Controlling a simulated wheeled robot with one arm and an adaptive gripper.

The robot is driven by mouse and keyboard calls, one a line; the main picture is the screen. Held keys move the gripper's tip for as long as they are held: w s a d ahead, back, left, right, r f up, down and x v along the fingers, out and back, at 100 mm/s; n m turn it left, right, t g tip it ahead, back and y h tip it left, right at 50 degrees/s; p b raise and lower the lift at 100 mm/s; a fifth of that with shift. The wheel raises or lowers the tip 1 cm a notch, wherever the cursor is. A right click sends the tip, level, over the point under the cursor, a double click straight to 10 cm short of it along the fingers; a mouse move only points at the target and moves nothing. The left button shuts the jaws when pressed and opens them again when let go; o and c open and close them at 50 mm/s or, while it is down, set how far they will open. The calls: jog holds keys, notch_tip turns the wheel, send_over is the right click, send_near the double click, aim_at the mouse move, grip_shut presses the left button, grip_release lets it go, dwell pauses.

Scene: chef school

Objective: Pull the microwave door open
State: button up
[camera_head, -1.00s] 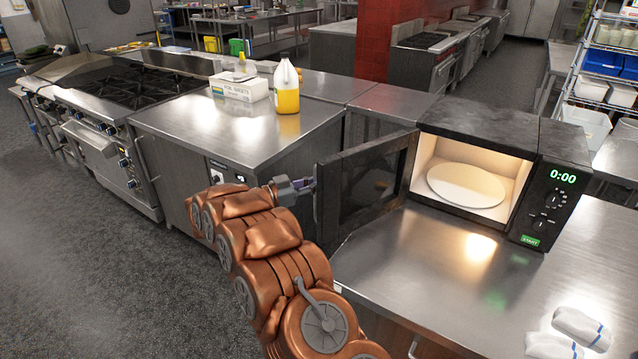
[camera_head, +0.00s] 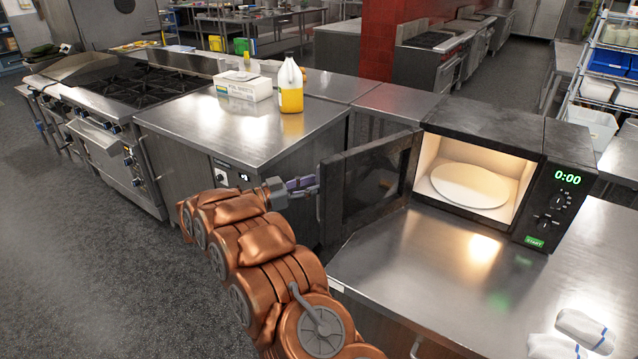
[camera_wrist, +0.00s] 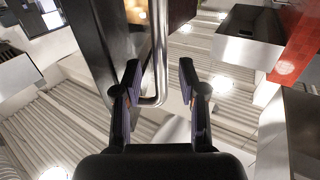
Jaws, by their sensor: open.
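The microwave (camera_head: 484,135) sits on the steel counter at the right with its lit cavity and pale round plate (camera_head: 469,185) showing. Its dark door (camera_head: 371,183) stands wide open, swung out to the left of the cavity. My gripper (camera_head: 313,184) is at the door's outer edge. In the wrist view, my gripper (camera_wrist: 160,82) is open, with its two fingers apart on either side of the lower end of the metal door handle (camera_wrist: 158,60). The handle looks to be between or just beyond the fingertips; I cannot tell whether either finger touches it.
The steel counter (camera_head: 440,270) before the microwave is bare. Folded white towels (camera_head: 585,330) lie at its right. A left counter (camera_head: 215,125) holds a yellow-filled jug (camera_head: 290,88) and a white box (camera_head: 243,86). Open floor (camera_head: 110,260) lies at the left.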

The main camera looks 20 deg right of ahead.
jog(key=a, duration=0.9)
jog(key=shift+s+a, duration=0.15)
jog(key=shift+s, duration=0.3)
